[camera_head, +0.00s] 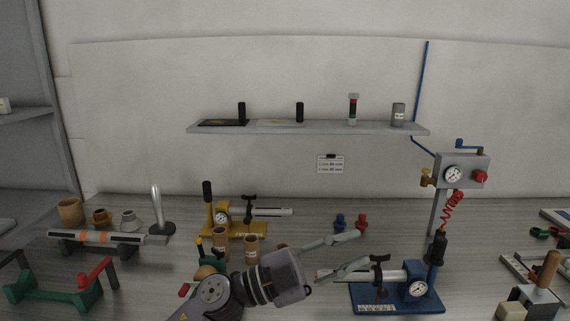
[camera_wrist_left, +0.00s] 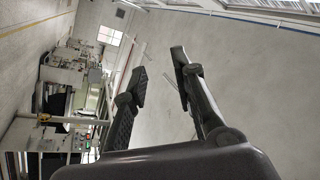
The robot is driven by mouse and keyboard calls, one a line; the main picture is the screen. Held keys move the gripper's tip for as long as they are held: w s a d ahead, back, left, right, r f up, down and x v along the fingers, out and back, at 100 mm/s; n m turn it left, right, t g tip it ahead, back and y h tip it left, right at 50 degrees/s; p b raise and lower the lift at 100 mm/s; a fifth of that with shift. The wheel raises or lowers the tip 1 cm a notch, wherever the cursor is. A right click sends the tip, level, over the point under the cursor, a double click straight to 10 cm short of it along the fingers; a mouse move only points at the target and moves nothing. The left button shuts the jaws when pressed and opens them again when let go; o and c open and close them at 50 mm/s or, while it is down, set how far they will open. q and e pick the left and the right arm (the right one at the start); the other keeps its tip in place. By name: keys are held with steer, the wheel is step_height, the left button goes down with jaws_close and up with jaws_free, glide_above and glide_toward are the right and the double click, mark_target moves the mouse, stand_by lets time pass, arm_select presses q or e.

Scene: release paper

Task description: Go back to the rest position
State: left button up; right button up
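My left gripper (camera_head: 338,257) reaches in from the bottom of the head view, pointing right above the bench. Its two fingers are spread apart with nothing between them. The lower finger overlaps the grey bar of the blue press (camera_head: 400,295) in the picture; I cannot tell whether they touch. In the left wrist view the same gripper (camera_wrist_left: 158,72) shows its two dark fingers apart and empty, with the room and floor behind them. My right gripper is in neither view.
A yellow press (camera_head: 237,225), brown cups (camera_head: 252,249) and a green stand (camera_head: 55,292) are left of the gripper. A gauge box (camera_head: 462,170) stands right. A grey shelf (camera_head: 310,128) hangs behind. Small blue and red pieces (camera_head: 361,221) lie on the bench (camera_head: 330,205).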

arm_select(q)
steer(key=w+a+f+n+t+y, duration=0.35)
steer(key=a+n+t+y, duration=0.4)
steer(key=n, duration=0.25)
steer(key=w+a+f+n+t+y, duration=0.2)
steer(key=a+f+n+t+y, duration=0.3)
steer(key=a+n+t, duration=0.4)
steer(key=s+a+f+n+g+y, duration=0.3)
steer(key=a+f+y, duration=0.1)
steer(key=f, duration=0.3)
steer(key=s+a+f+n+g+y, duration=0.25)
steer(key=a+f+y, duration=0.2)
steer(key=f, duration=0.25)
steer(key=s+a+f+g, duration=0.3)
steer(key=s+f+g, duration=0.4)
steer(key=s, duration=0.5)
steer(key=s+a+f+g, duration=0.35)
steer(key=s+f, duration=0.55)
steer(key=s, duration=0.4)
step_height(320, 180, down, 23)
steer(key=g, duration=0.2)
steer(key=s+a+f+g, duration=0.1)
steer(key=s+a+f, duration=0.1)
steer(key=s+f, duration=1.5)
steer(key=shift+s+f+m, duration=0.35)
steer(key=shift+s+f, duration=0.05)
steer(key=shift+f, duration=0.3)
